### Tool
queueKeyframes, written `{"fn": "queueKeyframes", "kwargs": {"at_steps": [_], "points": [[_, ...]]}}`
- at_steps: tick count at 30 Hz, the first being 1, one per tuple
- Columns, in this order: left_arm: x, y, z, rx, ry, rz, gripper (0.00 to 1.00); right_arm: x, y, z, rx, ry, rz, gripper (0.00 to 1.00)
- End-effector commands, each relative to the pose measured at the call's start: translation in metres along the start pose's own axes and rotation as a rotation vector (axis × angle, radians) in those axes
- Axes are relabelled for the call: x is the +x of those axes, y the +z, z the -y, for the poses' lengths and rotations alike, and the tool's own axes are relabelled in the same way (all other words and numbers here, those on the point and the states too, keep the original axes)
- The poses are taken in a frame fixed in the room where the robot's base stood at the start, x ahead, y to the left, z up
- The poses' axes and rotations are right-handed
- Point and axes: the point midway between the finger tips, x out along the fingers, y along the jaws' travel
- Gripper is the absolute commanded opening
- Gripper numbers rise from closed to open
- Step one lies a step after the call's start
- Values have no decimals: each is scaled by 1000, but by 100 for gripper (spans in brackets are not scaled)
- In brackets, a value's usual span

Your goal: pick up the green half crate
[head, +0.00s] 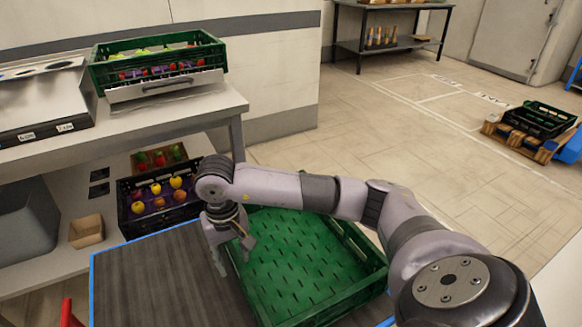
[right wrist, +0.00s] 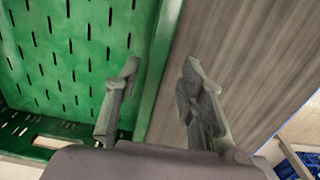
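The green half crate (head: 300,262) is empty and stands on the dark grey conveyor surface, partly behind my right arm. My right gripper (head: 236,258) is at the crate's left wall. It points down, with one finger on the crate's inner side and the other outside. The right wrist view shows the two fingers (right wrist: 158,95) apart, with the crate's wall (right wrist: 163,60) running between them. I see a gap between the fingers and the wall. The crate's slotted floor (right wrist: 70,55) fills the left of that view. My left gripper is not in view.
A green crate of produce (head: 95,75) stands on the upper counter. A dark crate of fruit (head: 127,222) and a small cardboard box (head: 86,231) are on the lower shelf. The conveyor surface (head: 165,285) left of the half crate is clear. More crates (head: 540,118) stand far right.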

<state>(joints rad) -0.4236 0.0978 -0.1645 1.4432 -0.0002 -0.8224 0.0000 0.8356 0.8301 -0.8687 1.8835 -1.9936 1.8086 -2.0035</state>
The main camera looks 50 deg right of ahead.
Motion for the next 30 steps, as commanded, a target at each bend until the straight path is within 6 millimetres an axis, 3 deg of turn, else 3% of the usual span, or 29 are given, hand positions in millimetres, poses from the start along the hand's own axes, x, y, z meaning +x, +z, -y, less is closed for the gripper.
{"fn": "queueKeyframes", "kwargs": {"at_steps": [7,15,24,30], "points": [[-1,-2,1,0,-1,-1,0,19,0,-2,0,0,2,37],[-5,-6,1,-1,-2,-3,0,56,-3,-7,0,0,2,37],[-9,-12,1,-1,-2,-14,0,61,-4,-7,-1,0,-1,37],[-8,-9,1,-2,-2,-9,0,61,-4,-7,-1,0,-1,24]]}}
